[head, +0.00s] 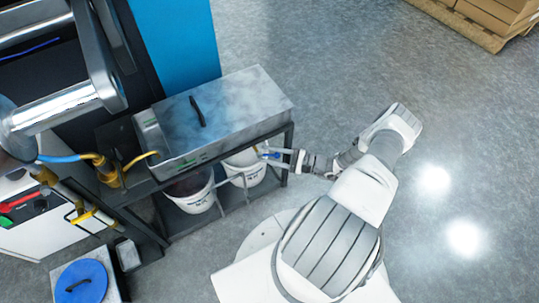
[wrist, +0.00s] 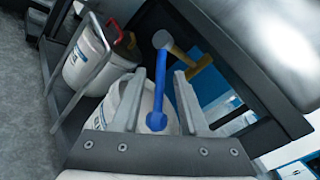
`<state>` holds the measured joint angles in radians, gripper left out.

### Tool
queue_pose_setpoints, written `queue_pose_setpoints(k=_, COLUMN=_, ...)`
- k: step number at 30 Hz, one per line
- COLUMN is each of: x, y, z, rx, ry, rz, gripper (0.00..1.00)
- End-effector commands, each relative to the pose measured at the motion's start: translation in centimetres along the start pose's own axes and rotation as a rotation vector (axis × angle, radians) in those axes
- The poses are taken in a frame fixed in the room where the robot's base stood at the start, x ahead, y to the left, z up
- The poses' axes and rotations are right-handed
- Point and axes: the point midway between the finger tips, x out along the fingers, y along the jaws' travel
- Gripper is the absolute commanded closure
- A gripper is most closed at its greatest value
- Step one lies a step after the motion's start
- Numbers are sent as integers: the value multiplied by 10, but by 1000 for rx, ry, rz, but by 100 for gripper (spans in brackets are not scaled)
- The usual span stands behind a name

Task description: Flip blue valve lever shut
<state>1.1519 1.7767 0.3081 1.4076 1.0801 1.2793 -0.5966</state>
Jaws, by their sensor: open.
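The blue valve lever (wrist: 184,102) shows in the wrist view as a bar running down from a brass and grey valve (wrist: 192,64). A rounded blue end (wrist: 156,121) shows lower, between the fingers. My gripper (wrist: 158,76) is open, its two grey fingers on either side of the lever area; the right finger is very close to the blue bar, and I cannot tell whether they touch. In the head view the blue lever (head: 268,154) is a small blue patch below the steel tank's right end, at the tips of my gripper (head: 276,157).
White buckets (head: 244,169) (wrist: 85,58) stand on the dark rack's lower shelf, behind grey rails. A red lever (wrist: 97,30) shows at upper left in the wrist view. The steel tank (head: 235,120) sits above. Open floor (head: 440,110) lies right; a pallet of boxes (head: 495,15) stands far right.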

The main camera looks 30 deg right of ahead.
Motion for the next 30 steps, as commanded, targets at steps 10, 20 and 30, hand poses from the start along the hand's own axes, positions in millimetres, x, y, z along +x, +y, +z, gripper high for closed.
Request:
queue_pose_setpoints(k=10, x=0, y=0, z=0, rx=0, ry=0, rz=0, gripper=92)
queue_pose_setpoints(k=20, x=-1, y=0, z=0, rx=0, ry=0, rz=0, gripper=100)
queue_pose_setpoints(k=30, x=-1, y=0, z=0, rx=0, ry=0, rz=-1, gripper=100)
